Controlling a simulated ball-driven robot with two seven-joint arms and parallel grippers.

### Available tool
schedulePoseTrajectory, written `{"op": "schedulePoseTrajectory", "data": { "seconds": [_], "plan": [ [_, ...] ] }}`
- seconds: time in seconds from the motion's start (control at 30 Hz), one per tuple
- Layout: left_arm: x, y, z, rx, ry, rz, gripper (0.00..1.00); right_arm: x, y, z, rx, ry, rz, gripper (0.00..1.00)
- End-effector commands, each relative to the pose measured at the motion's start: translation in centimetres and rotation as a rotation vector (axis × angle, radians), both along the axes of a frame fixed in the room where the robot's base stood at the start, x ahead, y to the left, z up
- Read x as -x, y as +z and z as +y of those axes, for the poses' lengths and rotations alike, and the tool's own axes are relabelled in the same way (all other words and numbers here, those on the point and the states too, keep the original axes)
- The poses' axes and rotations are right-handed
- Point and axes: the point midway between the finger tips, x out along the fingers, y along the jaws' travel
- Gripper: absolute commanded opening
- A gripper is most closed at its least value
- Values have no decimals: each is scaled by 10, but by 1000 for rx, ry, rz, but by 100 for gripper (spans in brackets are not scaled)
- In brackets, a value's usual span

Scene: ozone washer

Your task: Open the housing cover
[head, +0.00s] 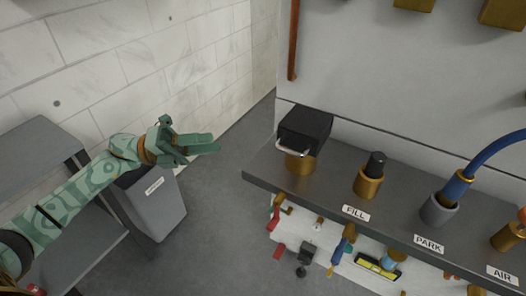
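The housing cover (305,128) is a black box with a pale curved handle (291,150) on its front left side. It sits down over a brass base (300,163) at the left end of the dark counter (329,180). My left gripper (212,145) is green and reaches in from the left. It is in the air, left of the cover and apart from the handle. Its fingers overlap in this view, so I cannot tell whether they are open or shut. Nothing shows between them. My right gripper is out of view.
Along the counter stand a brass FILL holder (368,186) with a black plug, a PARK cup (436,210) holding a blue hose end (456,187), and a brass AIR fitting (507,238). A grey bin (160,212) stands below my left arm.

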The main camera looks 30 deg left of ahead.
Motion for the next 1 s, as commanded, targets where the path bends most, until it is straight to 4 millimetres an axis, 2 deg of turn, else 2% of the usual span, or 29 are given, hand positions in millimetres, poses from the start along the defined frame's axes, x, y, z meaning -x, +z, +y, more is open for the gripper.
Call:
{"op": "schedulePoseTrajectory", "data": {
  "seconds": [0.03, 0.1, 0.2, 0.37, 0.8, 1.0],
  "plan": [
    [13, 8, -10, -12, -66, -45, 31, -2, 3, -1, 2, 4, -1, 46],
    [25, 10, -14, -18, -121, -85, 31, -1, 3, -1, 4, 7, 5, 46],
    [29, 12, -17, -15, -143, -124, 31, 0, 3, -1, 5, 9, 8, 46],
    [24, 16, -37, -15, -140, -132, 31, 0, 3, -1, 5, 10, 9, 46],
    [-6, 37, -137, -13, -138, -128, 31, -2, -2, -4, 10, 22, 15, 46],
    [-13, 42, -162, -14, -136, -124, 31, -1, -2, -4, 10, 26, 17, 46]
  ]
}}
